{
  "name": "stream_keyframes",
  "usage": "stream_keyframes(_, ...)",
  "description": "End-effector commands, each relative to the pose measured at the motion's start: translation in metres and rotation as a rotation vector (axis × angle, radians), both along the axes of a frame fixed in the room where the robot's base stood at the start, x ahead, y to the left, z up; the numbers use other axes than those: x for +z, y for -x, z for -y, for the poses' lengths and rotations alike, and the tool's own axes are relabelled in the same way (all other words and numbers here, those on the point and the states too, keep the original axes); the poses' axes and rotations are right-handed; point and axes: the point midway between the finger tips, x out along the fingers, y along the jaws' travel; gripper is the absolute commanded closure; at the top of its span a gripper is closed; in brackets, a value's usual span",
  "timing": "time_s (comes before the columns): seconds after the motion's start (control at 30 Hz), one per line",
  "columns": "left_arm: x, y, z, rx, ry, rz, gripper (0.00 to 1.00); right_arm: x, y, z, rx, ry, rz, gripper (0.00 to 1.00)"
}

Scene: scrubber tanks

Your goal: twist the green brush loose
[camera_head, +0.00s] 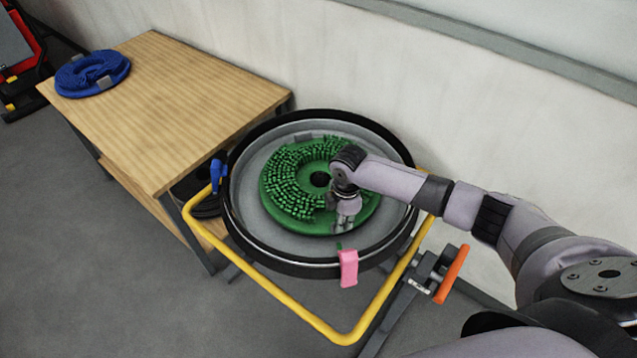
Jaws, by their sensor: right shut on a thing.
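The green brush (288,184) is a round disc with rows of bristle tufts and a dark centre hole. It lies inside the round grey pan with a black rim (236,219). My right gripper (344,226) points down at the brush's lower right part, close to its edge. Its jaws are shut on the brush, though the arm and wrist hide part of the brush and the exact contact is hard to see. My left gripper is not in view.
A yellow tube frame (290,302) surrounds the pan. A pink tag (348,268) hangs on the rim and an orange handle (452,274) sits at the right. A wooden table (180,100) at the left bears a blue brush (92,73). A wall stands close behind.

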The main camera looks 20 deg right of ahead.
Motion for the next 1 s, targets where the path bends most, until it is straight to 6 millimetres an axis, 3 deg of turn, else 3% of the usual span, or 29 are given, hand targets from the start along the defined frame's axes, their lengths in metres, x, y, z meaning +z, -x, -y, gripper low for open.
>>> stream_keyframes(0.4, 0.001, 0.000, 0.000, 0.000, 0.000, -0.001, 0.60, 0.000, 0.001, 0.016, 0.093, 0.001, 0.000, 1.00)
stream_keyframes(1.0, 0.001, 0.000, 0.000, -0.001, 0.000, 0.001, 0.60, -0.001, 0.002, 0.021, 0.126, -0.001, -0.004, 1.00)
